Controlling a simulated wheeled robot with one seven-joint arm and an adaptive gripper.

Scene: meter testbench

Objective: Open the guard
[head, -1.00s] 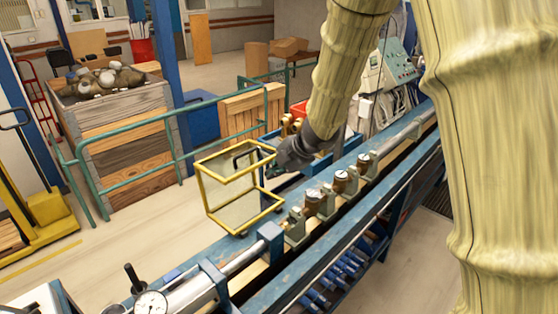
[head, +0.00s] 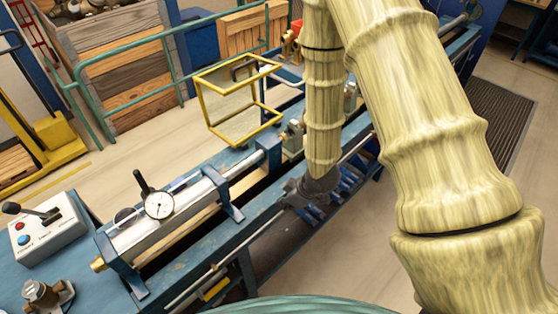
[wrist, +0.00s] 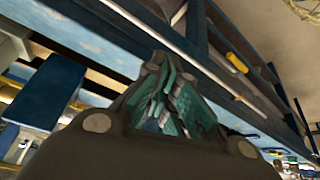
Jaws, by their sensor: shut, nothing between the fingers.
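The guard (head: 240,105), a clear box with a yellow frame, stands at the far edge of the blue bench. It sits beside the row of fittings, not over it. In the wrist view my gripper (wrist: 168,98) is shut with nothing held, pointing at the bench rail. The guard is not clearly seen there. My arm hides most of the meter row.
The bench (head: 200,262) carries a cylinder with a dial gauge (head: 159,205). A control box (head: 47,228) with a lever stands at the left. Green railings (head: 130,100) and wooden crates lie behind. Open floor (head: 330,265) is in front of the bench.

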